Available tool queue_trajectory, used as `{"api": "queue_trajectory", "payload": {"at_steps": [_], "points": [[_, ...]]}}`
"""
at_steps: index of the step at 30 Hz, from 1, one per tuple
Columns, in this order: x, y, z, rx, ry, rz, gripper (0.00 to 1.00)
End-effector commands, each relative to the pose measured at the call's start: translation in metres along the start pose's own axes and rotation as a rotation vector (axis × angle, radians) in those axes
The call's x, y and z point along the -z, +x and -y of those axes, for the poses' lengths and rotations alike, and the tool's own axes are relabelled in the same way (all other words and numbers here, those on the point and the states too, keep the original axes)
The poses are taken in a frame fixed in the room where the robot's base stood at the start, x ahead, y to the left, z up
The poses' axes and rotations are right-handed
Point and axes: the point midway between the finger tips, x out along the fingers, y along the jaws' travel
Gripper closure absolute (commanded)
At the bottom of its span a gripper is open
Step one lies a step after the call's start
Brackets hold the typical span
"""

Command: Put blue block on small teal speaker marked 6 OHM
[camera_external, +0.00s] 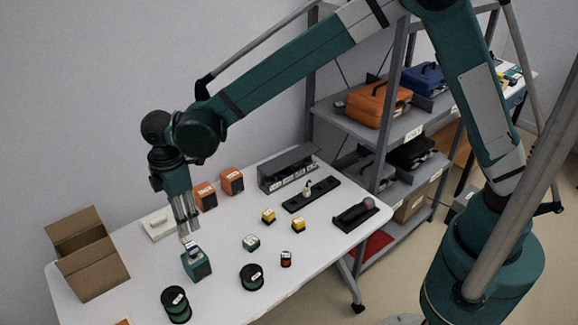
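My gripper (187,235) points down at the left part of the white table, just above a teal box-shaped speaker (197,267) with a pale label. A small bluish, pale-topped piece (191,247) shows at the fingertips, against the top of that speaker. It may be the blue block, but it is too small to be sure. I cannot tell whether the fingers hold it or whether it touches the speaker. A smaller teal piece (251,244) with a white label stands to the right. The labels are too small to read, so 6 OHM cannot be made out.
The white table (322,238) also holds an open cardboard box (92,272), orange speakers (231,182), yellow pieces (268,216), a small dark red piece (286,259), green-black spools (176,306) and a grey rack (288,170). Grey shelves (360,125) stand behind right.

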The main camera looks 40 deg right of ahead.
Motion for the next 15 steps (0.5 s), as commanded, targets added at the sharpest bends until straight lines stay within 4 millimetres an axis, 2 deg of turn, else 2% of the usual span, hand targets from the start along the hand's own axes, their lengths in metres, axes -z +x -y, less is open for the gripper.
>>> {"api": "queue_trajectory", "payload": {"at_steps": [8, 11, 15], "points": [[-0.003, -0.002, -0.001, -0.001, 0.005, -0.001, 0.66], [-0.010, -0.007, -0.004, -0.005, 0.019, -0.005, 0.66], [-0.029, -0.022, -0.010, -0.014, 0.058, -0.015, 0.66]]}}
